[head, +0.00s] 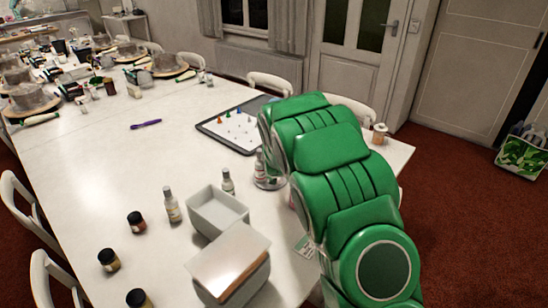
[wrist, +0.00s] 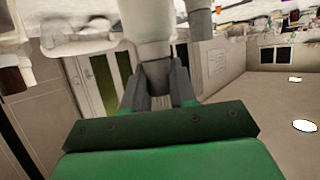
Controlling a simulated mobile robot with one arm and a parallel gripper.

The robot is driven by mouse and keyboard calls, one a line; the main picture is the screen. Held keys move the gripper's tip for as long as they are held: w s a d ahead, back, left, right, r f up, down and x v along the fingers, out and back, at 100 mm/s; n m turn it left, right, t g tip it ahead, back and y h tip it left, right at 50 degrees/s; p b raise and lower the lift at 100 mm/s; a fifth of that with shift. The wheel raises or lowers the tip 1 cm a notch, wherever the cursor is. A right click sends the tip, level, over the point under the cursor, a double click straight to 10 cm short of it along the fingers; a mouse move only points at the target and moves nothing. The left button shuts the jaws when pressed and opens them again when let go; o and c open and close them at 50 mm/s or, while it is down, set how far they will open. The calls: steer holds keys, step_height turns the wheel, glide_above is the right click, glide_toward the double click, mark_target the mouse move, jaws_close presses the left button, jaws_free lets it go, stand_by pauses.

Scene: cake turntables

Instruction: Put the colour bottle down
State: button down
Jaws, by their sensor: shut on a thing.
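In the wrist view my gripper (wrist: 155,75) is shut on a pale, rounded thing, seemingly the colour bottle (wrist: 148,25). It extends up out of the frame, so its base and label are hidden. In the head view my green arm covers the gripper. A small bottle (head: 259,166) stands or is held at the arm's left edge, beside a round metallic disc (head: 270,184); I cannot tell whether it is the held one. Two more small bottles with pale caps stand on the white table (head: 110,190): one (head: 172,206) left of the grey box and one (head: 228,182) behind it.
An open grey box (head: 216,213) and a lidded box (head: 228,265) stand at the near edge. Dark jars (head: 136,222) stand to their left. A tray with coloured pieces (head: 235,127) lies behind. A purple pen (head: 146,124) lies at mid-table. The left-middle tabletop is clear.

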steer(key=shift+w+f, duration=0.4)
steer(key=shift+f, duration=1.7)
steer(key=c, duration=0.9)
jaws_free()
steer(key=shift+s+r, duration=0.1)
steer(key=shift+r, duration=0.05)
